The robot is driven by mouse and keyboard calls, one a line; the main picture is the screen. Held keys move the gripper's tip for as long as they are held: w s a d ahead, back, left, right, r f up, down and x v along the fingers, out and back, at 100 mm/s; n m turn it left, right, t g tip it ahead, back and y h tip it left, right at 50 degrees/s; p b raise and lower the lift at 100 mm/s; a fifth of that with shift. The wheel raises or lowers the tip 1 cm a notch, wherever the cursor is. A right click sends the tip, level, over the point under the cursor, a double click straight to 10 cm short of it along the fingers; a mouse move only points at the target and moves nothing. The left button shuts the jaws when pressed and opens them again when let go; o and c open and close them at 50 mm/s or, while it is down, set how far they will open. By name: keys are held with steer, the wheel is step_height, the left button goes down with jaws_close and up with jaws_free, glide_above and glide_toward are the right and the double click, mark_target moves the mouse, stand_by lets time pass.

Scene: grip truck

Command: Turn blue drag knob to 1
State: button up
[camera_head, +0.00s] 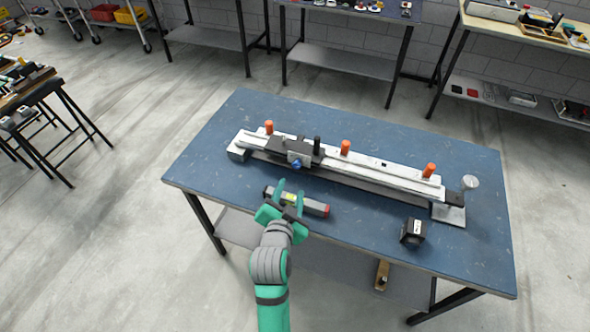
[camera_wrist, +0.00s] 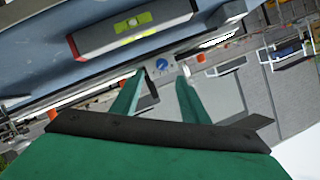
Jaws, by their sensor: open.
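The blue drag knob (camera_head: 297,164) sits on the front face of a dark carriage (camera_head: 292,148) on a long pale rail device (camera_head: 370,173). The knob also shows in the wrist view (camera_wrist: 162,64), on a light plate between and beyond my fingertips. Its setting is too small to read. My gripper (camera_head: 290,188) is open and empty, in front of the knob and apart from it. In the wrist view its two green fingers (camera_wrist: 160,85) point toward the knob.
A dark tool with a level vial and red end (camera_head: 310,206) lies close to my gripper on the blue table (camera_head: 220,145). It also shows in the wrist view (camera_wrist: 130,27). Orange knobs (camera_head: 346,146) stand along the rail. A black block (camera_head: 412,232) sits at the front right.

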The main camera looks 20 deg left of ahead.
mark_target(296, 166)
steer(key=x, duration=1.1)
steer(key=shift+a+r, duration=0.1)
steer(key=shift+r, duration=0.15)
steer(key=shift+c, duration=0.2)
steer(key=shift+w+a, duration=0.1)
steer(key=c, duration=1)
